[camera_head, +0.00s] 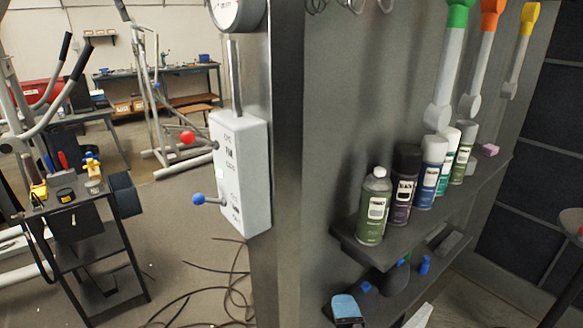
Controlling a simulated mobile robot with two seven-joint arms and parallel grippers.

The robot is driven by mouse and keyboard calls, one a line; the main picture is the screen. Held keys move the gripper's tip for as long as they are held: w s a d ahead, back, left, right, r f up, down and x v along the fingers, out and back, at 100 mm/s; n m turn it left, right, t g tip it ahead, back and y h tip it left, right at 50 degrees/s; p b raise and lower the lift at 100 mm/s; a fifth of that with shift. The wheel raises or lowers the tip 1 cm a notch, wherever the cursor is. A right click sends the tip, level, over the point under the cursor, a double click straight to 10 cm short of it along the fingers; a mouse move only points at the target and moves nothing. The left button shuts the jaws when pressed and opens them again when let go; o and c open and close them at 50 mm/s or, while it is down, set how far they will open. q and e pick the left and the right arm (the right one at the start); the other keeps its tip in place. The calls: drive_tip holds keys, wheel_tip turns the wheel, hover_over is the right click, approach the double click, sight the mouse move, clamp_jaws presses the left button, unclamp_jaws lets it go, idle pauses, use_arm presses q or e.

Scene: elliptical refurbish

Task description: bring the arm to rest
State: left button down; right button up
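Neither of my arms nor my grippers shows in the head view, so their pose and whether they are open or shut cannot be seen.
A grey cabinet (325,150) stands close in front. Its side carries a white control box (240,170) with red (187,136) and blue (198,199) knobs. Several spray cans stand on its shelf (405,245). A tool cart (100,250) is at left; cables (205,300) lie on the floor.

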drive_tip(key=s+d+f+m+g, duration=0.1)
drive_tip(key=d+f+m, duration=0.3)
drive_tip(key=f+m, duration=0.3)
drive_tip(key=d+f+m+g, duration=0.2)
drive_tip(key=d+f+m, duration=0.3)
drive_tip(key=f+m, duration=0.2)
drive_tip(key=s+d+f+m+g+h, duration=0.1)
drive_tip(key=s+d+f+m, duration=0.2)
drive_tip(key=s+d+f, duration=0.4)
drive_tip(key=d+f, duration=0.1)
drive_tip(key=d, duration=0.2)
drive_tip(key=shift+s+d+g, duration=0.3)
drive_tip(key=shift+s, duration=0.05)
drive_tip(key=shift+f, duration=0.1)
